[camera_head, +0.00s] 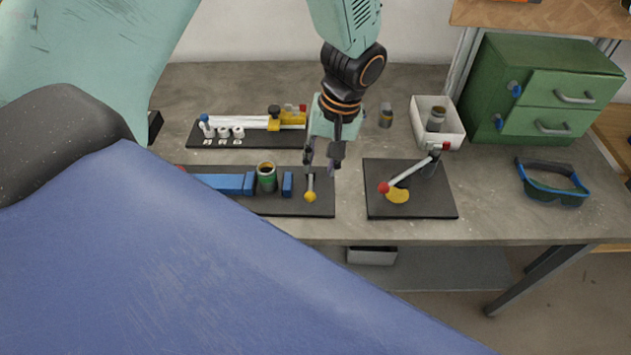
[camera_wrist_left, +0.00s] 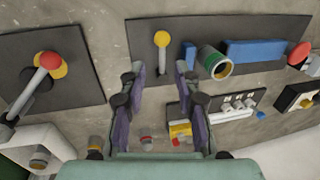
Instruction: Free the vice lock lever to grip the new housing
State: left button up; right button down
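The vice on a dark base plate (camera_head: 310,210) has a long blue body and jaw (camera_head: 225,183) and a small blue jaw block (camera_head: 287,185). A green-banded cylindrical housing (camera_head: 266,178) stands between them, with a small gap showing toward the small block. The lock lever (camera_head: 310,190) is a light rod with a yellow knob, right of the small block. It also shows in the left wrist view (camera_wrist_left: 162,42). My left gripper (camera_head: 324,164) is open and empty, pointing down close to the lever. Its fingers (camera_wrist_left: 160,72) spread either side of the lever's line, apart from it. My right gripper is not in view.
A second plate (camera_head: 430,205) at the right carries a red-knobbed lever (camera_head: 415,173) and yellow disc. A white bin (camera_head: 420,107) holds a cylinder. Another cylinder (camera_head: 385,116) stands beside it. A fixture with white rings (camera_head: 223,132) lies behind the vice. Goggles (camera_head: 552,190) lie far right.

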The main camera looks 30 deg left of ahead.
aim_at(310, 190)
pick_arm(q)
jog(key=f, duration=0.2)
jog(key=a+f, duration=0.1)
jog(key=f, duration=0.4)
jog(key=shift+s+a+b, duration=0.3)
jog(key=shift+a+b, duration=0.05)
jog(key=shift+s+d+f, duration=0.1)
jog(key=shift+d+f, duration=0.05)
jog(key=shift+f, duration=0.05)
jog(key=shift+s, duration=0.25)
jog(key=shift+w+a, duration=0.1)
jog(key=shift+a, duration=0.1)
jog(key=shift+w+f, duration=0.1)
jog(key=shift+f, duration=0.05)
jog(key=shift+c, duration=0.9)
jog(key=shift+w+d, duration=0.1)
jog(key=shift+c, duration=1.4)
grip_shut()
jog(key=shift+s, duration=0.2)
